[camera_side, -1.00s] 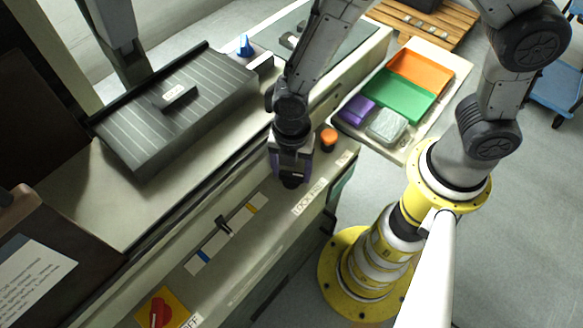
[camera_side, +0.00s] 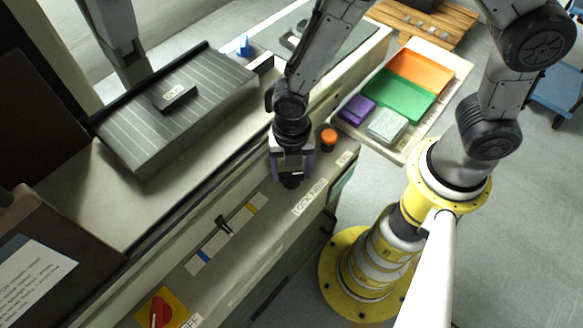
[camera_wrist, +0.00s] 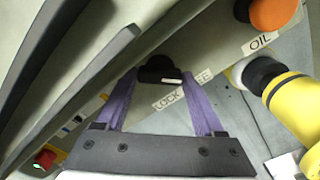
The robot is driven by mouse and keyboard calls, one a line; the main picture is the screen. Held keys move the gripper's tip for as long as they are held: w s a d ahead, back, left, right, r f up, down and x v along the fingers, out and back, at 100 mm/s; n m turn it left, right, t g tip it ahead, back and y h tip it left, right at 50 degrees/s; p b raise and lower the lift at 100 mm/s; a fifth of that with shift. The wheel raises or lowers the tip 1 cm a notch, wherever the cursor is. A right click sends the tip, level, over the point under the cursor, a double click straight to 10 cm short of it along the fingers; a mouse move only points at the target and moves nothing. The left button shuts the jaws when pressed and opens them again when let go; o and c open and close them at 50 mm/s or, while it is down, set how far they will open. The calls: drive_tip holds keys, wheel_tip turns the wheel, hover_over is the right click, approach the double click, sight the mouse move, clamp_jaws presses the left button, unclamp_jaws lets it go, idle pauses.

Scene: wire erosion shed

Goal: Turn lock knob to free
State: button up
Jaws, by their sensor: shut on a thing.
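The lock knob (camera_wrist: 158,66) is a black knob with a white mark on its near side. It stands on the front panel, and its dark end also shows below my gripper in the side view (camera_side: 291,183). My gripper (camera_wrist: 160,76) has purple fingers on either side of the knob and is shut on it. The LOCK label (camera_wrist: 168,101) lies just below the knob in the wrist view. The FREE label (camera_wrist: 204,76) lies to its right, partly covered by a finger.
An orange button (camera_side: 328,137) marked OIL sits close beside my gripper. A slider (camera_side: 223,225) and a red rotary switch (camera_side: 159,311) lie along the panel to the lower left. A tray (camera_side: 418,137) with coloured bins stands to the right.

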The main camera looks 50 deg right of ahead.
sight(292, 174)
drive_tip(key=shift+r, duration=0.1)
drive_tip(key=o, duration=1.4)
wheel_tip(292, 174, up, 14)
drive_tip(key=shift+f, duration=0.1)
